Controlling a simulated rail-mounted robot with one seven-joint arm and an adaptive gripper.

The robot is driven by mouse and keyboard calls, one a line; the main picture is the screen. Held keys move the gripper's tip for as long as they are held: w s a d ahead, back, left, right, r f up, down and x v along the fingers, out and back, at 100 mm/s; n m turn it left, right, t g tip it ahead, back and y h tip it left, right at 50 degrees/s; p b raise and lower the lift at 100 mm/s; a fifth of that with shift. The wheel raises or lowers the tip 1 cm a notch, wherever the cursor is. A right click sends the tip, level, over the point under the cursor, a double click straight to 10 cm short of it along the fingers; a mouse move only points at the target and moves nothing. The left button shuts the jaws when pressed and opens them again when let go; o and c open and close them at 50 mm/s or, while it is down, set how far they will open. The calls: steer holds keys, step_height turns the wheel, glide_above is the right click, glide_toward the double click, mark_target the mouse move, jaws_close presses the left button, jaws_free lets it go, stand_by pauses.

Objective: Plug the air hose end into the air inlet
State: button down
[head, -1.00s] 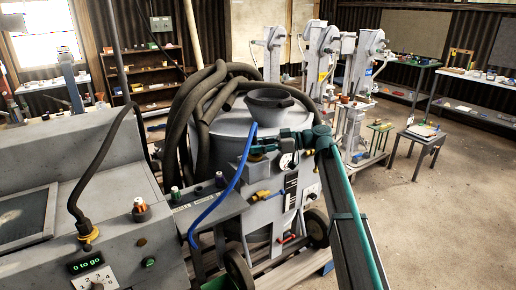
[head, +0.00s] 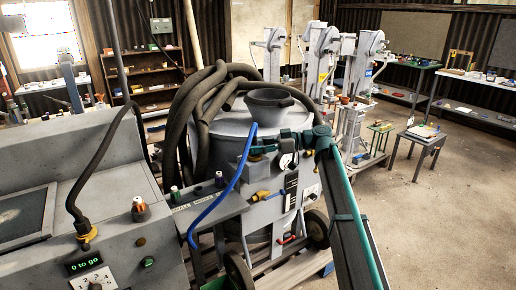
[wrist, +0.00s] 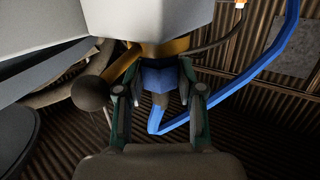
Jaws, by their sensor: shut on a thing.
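My gripper (wrist: 160,93) is shut on the blue air hose end (wrist: 160,76), which sits between the two fingers in the wrist view. A brass fitting (wrist: 166,49), seemingly the air inlet, is under a pale grey block directly beyond the hose end. I cannot tell whether the two touch or are joined. In the head view my gripper (head: 258,149) is at the front of the grey blast pot (head: 228,122), beside its gauge. The blue hose (head: 221,200) hangs from there in a curve to the lower left. The hose end's tip is hidden.
A grey cabinet (head: 120,205) with knobs and a "0 to go" display stands at the left. Thick dark hoses (head: 185,120) loop behind the pot. A yellow-handled valve (head: 266,195) is on its front, below my gripper. Open floor (head: 450,220) lies to the right.

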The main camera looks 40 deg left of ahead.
steer(key=c, duration=0.6)
jaws_free()
steer(key=shift+f, duration=0.1)
steer(key=shift+c, duration=0.2)
steer(key=shift+w+d, duration=0.1)
steer(key=b+v, duration=0.1)
steer(key=v, duration=0.4)
steer(key=shift+w+d, duration=0.2)
steer(key=shift+d, duration=0.1)
steer(key=shift+r, duration=0.25)
